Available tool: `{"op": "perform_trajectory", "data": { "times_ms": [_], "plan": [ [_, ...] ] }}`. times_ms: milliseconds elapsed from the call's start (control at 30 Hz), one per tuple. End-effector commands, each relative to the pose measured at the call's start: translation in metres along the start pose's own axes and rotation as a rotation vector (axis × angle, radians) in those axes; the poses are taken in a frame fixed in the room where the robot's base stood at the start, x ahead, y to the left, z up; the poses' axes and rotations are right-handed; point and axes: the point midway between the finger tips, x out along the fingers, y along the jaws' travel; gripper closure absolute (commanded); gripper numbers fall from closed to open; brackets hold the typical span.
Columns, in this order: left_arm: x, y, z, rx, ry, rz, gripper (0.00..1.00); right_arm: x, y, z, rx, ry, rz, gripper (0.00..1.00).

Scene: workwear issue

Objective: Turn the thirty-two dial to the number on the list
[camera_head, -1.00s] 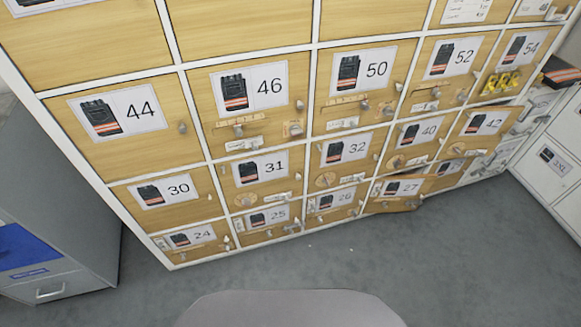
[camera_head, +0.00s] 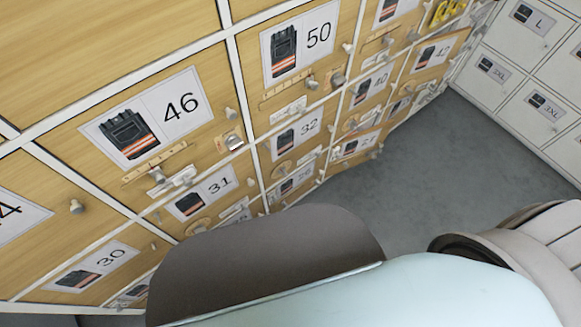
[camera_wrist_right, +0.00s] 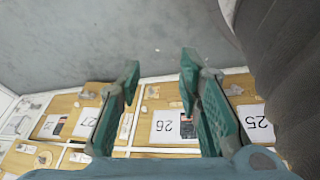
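No list is legible in these frames. My right gripper (camera_wrist_right: 158,68) shows in the right wrist view with two green fingers spread apart and nothing between them. Beyond them, upside down, are the labels 26 (camera_wrist_right: 168,126) and 25 (camera_wrist_right: 256,123). The thirty-two dial cannot be made out there. My left gripper is not in view.
The wooden locker wall holds doors 46 (camera_head: 148,115), 50 (camera_head: 297,40) and 31 (camera_head: 203,193), with knobs and sliders sticking out. White lockers (camera_head: 510,70) stand at the right. Grey floor (camera_head: 430,150) is clear between them. My own body hides the lower middle.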

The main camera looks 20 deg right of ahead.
Motion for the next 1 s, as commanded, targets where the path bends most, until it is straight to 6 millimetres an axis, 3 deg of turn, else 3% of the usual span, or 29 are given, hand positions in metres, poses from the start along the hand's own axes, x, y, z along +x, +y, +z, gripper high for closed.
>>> {"op": "perform_trajectory", "data": {
  "times_ms": [33, 133, 200, 333, 433, 567, 1000],
  "plan": [
    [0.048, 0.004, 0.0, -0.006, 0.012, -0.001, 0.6, 0.047, -0.002, -0.027, -0.03, 0.131, 0.009, 0.68],
    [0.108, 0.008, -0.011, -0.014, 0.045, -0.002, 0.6, 0.088, -0.011, -0.115, -0.125, 0.487, -0.001, 0.68],
    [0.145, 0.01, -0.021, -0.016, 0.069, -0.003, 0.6, 0.095, -0.023, -0.169, -0.197, 0.734, -0.015, 0.68],
    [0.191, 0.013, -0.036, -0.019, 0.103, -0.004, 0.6, 0.08, -0.049, -0.231, -0.314, 1.095, -0.06, 0.68],
    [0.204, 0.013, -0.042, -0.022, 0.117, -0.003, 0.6, 0.063, -0.062, -0.251, -0.369, 1.244, -0.089, 0.68],
    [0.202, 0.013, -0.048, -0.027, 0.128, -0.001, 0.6, 0.053, -0.069, -0.268, -0.389, 1.298, -0.101, 0.68],
    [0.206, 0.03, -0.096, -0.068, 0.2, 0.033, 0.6, 0.086, -0.102, -0.371, -0.386, 1.292, -0.101, 0.68]
  ]
}}
